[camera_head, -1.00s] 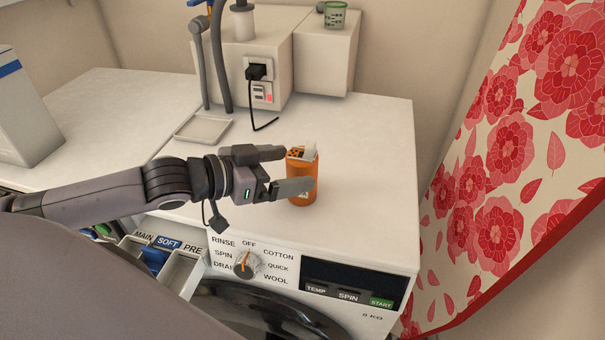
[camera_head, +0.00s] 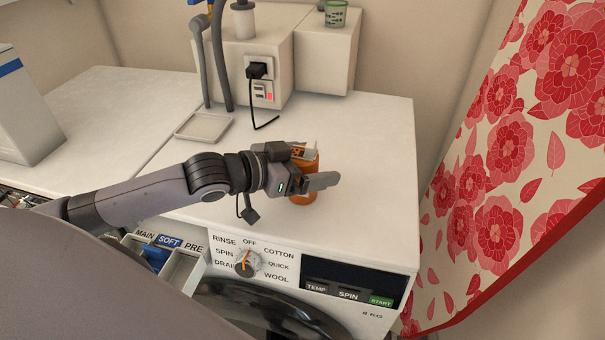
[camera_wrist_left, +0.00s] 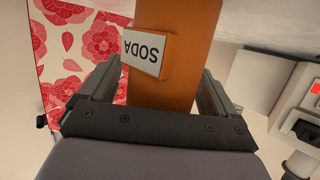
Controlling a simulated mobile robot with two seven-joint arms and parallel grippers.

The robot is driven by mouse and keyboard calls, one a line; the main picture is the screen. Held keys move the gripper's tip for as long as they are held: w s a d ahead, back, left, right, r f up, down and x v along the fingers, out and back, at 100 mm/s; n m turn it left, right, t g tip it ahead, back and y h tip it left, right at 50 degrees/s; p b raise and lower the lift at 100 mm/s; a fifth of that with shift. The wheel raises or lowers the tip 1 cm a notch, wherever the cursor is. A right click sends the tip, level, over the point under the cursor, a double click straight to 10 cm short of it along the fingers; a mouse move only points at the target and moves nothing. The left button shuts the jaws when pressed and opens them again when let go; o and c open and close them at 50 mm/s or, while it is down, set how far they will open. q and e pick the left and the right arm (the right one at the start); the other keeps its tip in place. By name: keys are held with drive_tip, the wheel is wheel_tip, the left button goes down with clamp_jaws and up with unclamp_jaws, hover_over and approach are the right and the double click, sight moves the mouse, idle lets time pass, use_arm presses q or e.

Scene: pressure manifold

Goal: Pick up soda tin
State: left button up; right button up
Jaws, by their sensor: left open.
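The soda tin is an orange cylinder (camera_head: 305,170) with a white part on top. It stands upright on the white washing machine top (camera_head: 365,170). In the left wrist view the tin (camera_wrist_left: 185,45) has a white label reading SODA and stands between the two fingers. My left gripper (camera_head: 318,168) is open around the tin, with one finger on its near side and the other largely hidden behind it. In the left wrist view the gripper (camera_wrist_left: 155,95) shows a finger on each side of the tin. The gripper hides part of the tin in the head view. My right gripper is not in view.
A shallow tray (camera_head: 204,127) and a wall box with a black plug (camera_head: 257,71) stand behind. A green cup (camera_head: 335,14) sits on a ledge. A flowered curtain (camera_head: 510,150) hangs at the right. The machine top right of the tin is clear.

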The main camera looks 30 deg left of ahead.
use_arm(q)
drive_tip(key=shift+c, duration=0.4)
drive_tip(key=c, duration=1.1)
drive_tip(key=shift+o, duration=0.2)
drive_tip(key=shift+r, duration=0.1)
wheel_tip(320, 180, up, 20)
drive_tip(key=p, duration=0.3)
drive_tip(key=shift+f, duration=0.2)
